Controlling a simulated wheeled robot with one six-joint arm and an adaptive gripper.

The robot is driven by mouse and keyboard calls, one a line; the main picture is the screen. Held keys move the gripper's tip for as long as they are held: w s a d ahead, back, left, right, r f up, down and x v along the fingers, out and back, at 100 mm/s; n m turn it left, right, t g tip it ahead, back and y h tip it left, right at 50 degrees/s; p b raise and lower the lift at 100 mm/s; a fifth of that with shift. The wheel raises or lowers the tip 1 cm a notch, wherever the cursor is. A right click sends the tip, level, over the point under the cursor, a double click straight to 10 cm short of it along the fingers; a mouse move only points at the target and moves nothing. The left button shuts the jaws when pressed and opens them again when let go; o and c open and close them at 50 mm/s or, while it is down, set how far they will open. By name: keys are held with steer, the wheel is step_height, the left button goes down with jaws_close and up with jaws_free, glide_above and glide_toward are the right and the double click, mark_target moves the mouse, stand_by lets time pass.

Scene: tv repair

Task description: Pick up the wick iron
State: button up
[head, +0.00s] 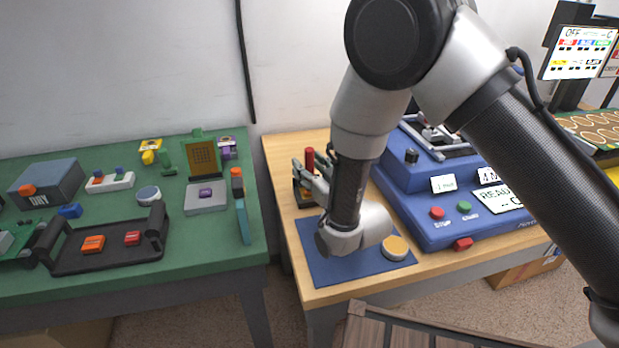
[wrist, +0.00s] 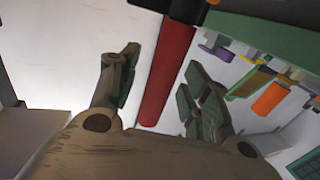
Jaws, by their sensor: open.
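The wick iron, taken to be the tool with the red handle (head: 310,160), stands upright in a dark holder (head: 303,198) on the left part of the wooden table. Its red handle (wrist: 170,65) also shows in the wrist view, running between my two fingers. My gripper (head: 311,176) is open at the holder, reaching in from the right, with one finger on each side of the handle. Gaps show between the fingers and the handle in the wrist view. The lower part of the iron is hidden by my gripper and the holder.
A blue mat (head: 325,268) with a round orange-topped tin (head: 395,248) lies below my arm. A large blue machine (head: 440,215) stands to the right. The green table (head: 185,255) at left holds many small parts. A gap separates the tables.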

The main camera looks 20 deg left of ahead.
jaws_close()
stand_by(0.3)
